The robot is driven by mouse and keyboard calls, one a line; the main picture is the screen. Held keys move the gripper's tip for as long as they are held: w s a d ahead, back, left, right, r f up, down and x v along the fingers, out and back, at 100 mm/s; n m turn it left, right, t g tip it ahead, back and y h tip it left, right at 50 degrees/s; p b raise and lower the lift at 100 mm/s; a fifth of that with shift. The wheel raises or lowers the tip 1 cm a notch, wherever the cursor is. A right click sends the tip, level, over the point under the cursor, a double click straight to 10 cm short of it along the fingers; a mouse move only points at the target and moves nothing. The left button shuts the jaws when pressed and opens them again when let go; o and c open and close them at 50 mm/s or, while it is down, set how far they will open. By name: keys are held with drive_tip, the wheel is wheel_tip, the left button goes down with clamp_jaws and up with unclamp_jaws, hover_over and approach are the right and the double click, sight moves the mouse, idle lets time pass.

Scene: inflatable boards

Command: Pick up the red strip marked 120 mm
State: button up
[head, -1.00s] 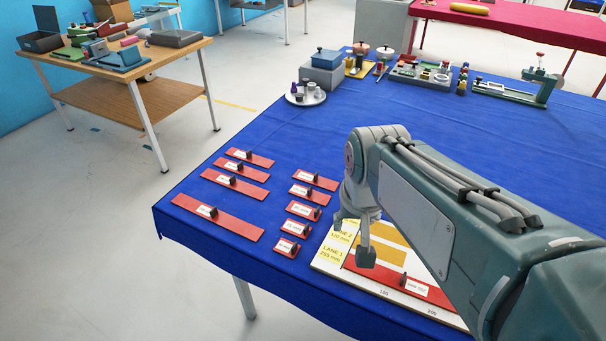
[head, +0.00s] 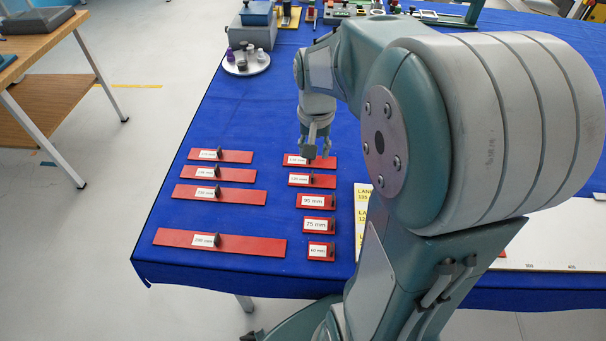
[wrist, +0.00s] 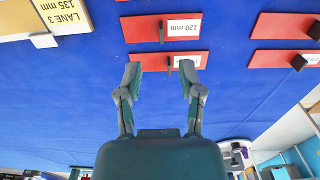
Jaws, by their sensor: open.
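The red strip marked 120 mm (wrist: 140,28) lies flat on the blue cloth, with a small dark upright tab beside its white label. In the head view it is the second strip from the top in the right column (head: 326,182). My gripper (head: 317,148) is open and empty above the far end of that column. In the wrist view my open fingers (wrist: 160,72) reach toward a nearer red strip (wrist: 150,63), whose label is partly hidden by a finger. The 120 mm strip lies just beyond that one, clear of the fingers.
Shorter strips, including 95 mm (head: 333,201) and 75 mm (head: 330,226), lie in the same column. A left column of longer strips (head: 255,247) stands beside it. The lane board (wrist: 12,22) lies close by. A round tray (head: 246,68) stands farther back. Cloth between the columns is bare.

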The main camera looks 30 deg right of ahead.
sight(316, 181)
drive_tip(key=f, duration=0.2)
drive_tip(key=d+f, duration=0.1)
drive_tip(key=f, duration=0.4)
drive_tip(key=a+f, duration=0.1)
drive_tip(key=f, duration=0.1)
drive_tip(key=shift+w+f, duration=0.2)
drive_tip(key=shift+w, duration=0.1)
drive_tip(key=shift+d, duration=0.1)
clamp_jaws()
